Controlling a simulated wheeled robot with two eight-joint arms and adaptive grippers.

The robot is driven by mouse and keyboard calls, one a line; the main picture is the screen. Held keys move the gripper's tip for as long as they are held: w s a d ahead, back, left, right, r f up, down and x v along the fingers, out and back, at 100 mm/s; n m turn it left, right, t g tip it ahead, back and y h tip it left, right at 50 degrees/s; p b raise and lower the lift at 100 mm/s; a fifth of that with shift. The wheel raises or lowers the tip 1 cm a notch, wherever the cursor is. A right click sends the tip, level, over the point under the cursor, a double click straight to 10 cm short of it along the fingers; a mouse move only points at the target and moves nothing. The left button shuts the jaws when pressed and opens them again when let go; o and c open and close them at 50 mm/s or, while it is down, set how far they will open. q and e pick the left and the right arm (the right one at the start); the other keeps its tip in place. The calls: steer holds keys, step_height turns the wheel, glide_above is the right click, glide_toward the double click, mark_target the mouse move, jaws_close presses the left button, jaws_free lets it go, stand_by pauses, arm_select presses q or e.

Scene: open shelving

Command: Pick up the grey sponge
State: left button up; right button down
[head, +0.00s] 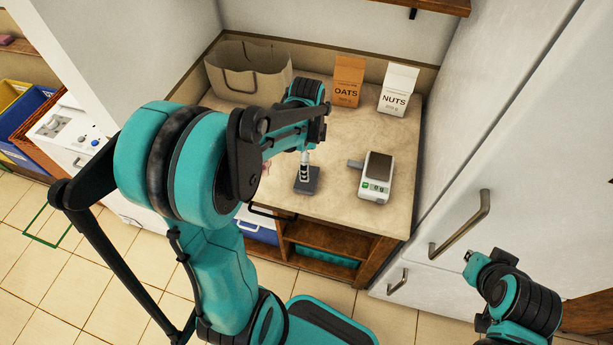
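A small dark grey block, which looks like the grey sponge (308,187), lies on the beige counter (335,208) near its front edge. My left gripper (305,172) points down over the block's far part. Its tips look at or just above the block; I cannot tell whether they touch it or how far apart they are. My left arm crosses the picture and hides part of the counter. My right gripper (470,257) is at the lower right, away from the counter, in front of the white cabinet; its fingers are too small to read.
A scale (376,178) stands right of the block, with a small grey object (355,164) beside it. Oats (348,80) and nuts (398,89) cartons and a paper bag (248,72) stand at the back. A pinkish thing (266,167) is partly hidden by my arm.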

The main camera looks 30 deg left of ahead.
mark_target(308, 188)
arm_select(q)
steer(key=shift+w+a+f+m, duration=0.2)
steer(key=shift+a+f+m, duration=0.05)
steer(key=shift+f+m, duration=0.4)
step_height(308, 188, down, 3)
steer(key=shift+a+b, duration=0.1)
steer(key=shift+b, duration=0.4)
step_height(308, 188, down, 5)
steer(key=shift+r+b, duration=0.1)
steer(key=shift+b, duration=0.9)
steer(key=shift+s, duration=0.1)
steer(key=shift+d, duration=0.2)
steer(key=c, duration=0.8)
